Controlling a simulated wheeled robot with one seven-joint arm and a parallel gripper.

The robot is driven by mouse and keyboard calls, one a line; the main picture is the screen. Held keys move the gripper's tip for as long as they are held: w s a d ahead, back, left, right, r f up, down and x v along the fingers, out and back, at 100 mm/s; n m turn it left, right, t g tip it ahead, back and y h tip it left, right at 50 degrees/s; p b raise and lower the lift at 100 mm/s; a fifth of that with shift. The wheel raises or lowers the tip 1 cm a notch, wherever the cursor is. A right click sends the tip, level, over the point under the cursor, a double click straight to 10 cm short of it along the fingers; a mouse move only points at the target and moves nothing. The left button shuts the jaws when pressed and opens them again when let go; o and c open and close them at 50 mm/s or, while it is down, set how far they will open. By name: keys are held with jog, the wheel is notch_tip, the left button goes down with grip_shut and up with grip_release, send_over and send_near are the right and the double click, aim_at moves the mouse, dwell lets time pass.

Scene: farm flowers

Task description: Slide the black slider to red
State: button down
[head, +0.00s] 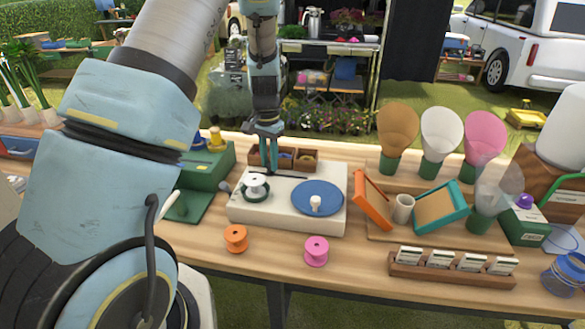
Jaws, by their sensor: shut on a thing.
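A cream-coloured box (245,213) stands on the wooden table, with a blue disc (325,196) on its right and a white-and-green spool (256,188) on its left. A thin dark slot (292,176) runs along the back of its top. My gripper (268,168) points down at the left part of this slot. Its fingers are shut on the black slider there, which is mostly hidden between them. I cannot make out a red mark on the box at this size.
A small wooden divided tray (307,159) stands right behind the box. A green machine (213,160) is at its left, and an orange frame (372,201) close at its right. Orange (236,239) and pink (316,251) spools lie in front.

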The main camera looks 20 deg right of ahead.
aim_at(252, 157)
jog(key=a, duration=0.1)
jog(key=w+a, duration=0.1)
jog(key=a, duration=0.1)
jog(key=w+a, duration=0.1)
jog(key=shift+w+a+b, duration=0.15)
jog(key=shift+w+b, duration=0.1)
jog(key=shift+b, duration=0.1)
jog(key=c, duration=0.7)
grip_release()
notch_tip(252, 157, up, 11)
jog(key=shift+f+b, duration=0.1)
jog(key=shift+b, duration=1.15)
jog(key=s+a+f+n, duration=0.1)
jog(key=s+a+n, duration=0.2)
jog(key=s+a, duration=0.2)
jog(key=s+a+f+n+t, duration=0.1)
jog(key=s+a+n, duration=0.2)
jog(key=s+a, duration=0.3)
jog(key=s+a+n, duration=0.3)
jog(key=s+a, duration=0.3)
jog(key=a, duration=0.1)
jog(key=shift+s+a+f+t, duration=0.15)
jog(key=shift+f+t, duration=0.15)
jog(key=shift+f, duration=0.1)
